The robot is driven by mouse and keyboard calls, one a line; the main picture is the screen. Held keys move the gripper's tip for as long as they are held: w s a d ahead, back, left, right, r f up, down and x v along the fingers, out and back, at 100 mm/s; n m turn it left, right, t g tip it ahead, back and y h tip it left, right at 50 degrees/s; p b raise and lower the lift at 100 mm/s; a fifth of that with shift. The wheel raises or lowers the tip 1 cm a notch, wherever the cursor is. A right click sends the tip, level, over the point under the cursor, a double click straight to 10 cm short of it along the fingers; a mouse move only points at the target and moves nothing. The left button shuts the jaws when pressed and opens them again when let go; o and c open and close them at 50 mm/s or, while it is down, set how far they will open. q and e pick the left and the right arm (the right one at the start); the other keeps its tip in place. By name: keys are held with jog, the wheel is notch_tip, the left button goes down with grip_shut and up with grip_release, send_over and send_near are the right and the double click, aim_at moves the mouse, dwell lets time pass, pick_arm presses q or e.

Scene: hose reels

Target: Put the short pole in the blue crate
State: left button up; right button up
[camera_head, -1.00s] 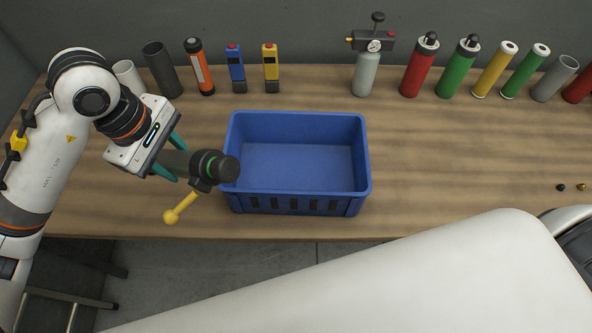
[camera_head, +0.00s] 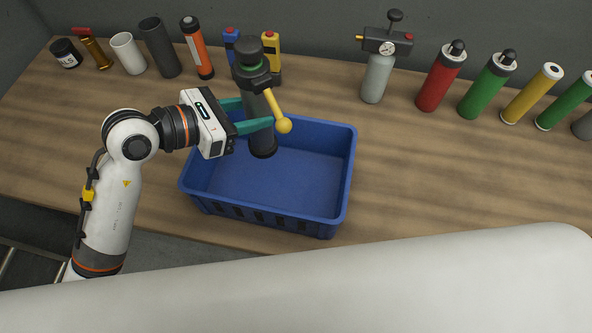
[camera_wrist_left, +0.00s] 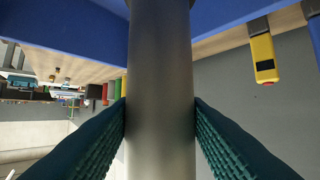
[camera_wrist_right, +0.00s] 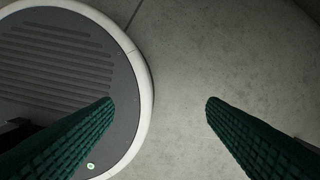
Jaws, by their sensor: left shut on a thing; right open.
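The short pole (camera_head: 262,140) is a dark grey cylinder with a black head, a green ring and a yellow ball-ended lever. My left gripper (camera_head: 256,112) is shut on its middle and holds it nearly upright, over the back part of the blue crate (camera_head: 347,185). Its lower end appears within the crate's outline; whether it touches the floor I cannot tell. In the left wrist view the pole (camera_wrist_left: 160,90) stands between both fingers, with blue crate wall (camera_wrist_left: 75,40) behind. The visible crate floor is empty. My right gripper (camera_wrist_right: 160,102) is open and empty, above a grey floor.
Behind the crate stand an orange canister (camera_head: 197,50), a blue device (camera_head: 232,42) and a yellow device (camera_head: 271,52). A gauge-topped grey bottle (camera_head: 377,75) and several coloured cylinders stand at the back right. The wooden table (camera_head: 430,165) right of the crate is clear.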

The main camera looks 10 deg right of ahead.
aim_at(252, 146)
pick_arm(q)
jog(key=f, duration=0.5)
jog(key=shift+s+a+f+p, duration=0.15)
jog(key=shift+a+f+p, duration=0.1)
jog(key=shift+f+p, duration=0.05)
jog(key=shift+f, duration=0.35)
notch_tip(252, 146, down, 3)
jog(key=shift+d+f, duration=0.1)
jog(key=shift+f, duration=0.5)
jog(key=o, duration=1.3)
jog(key=shift+o, duration=0.2)
pick_arm(e)
jog(key=shift+s+a+r, duration=0.3)
jog(key=shift+s+a, duration=0.45)
jog(key=shift+a, duration=0.1)
pick_arm(q)
jog(key=b+v, duration=0.2)
jog(key=v, duration=1)
jog(key=shift+b, duration=0.4)
pick_arm(e)
jog(key=shift+a+f, duration=0.15)
jog(key=shift+f, duration=0.65)
jog(key=shift+a+f, duration=0.1)
jog(key=shift+f, duration=0.65)
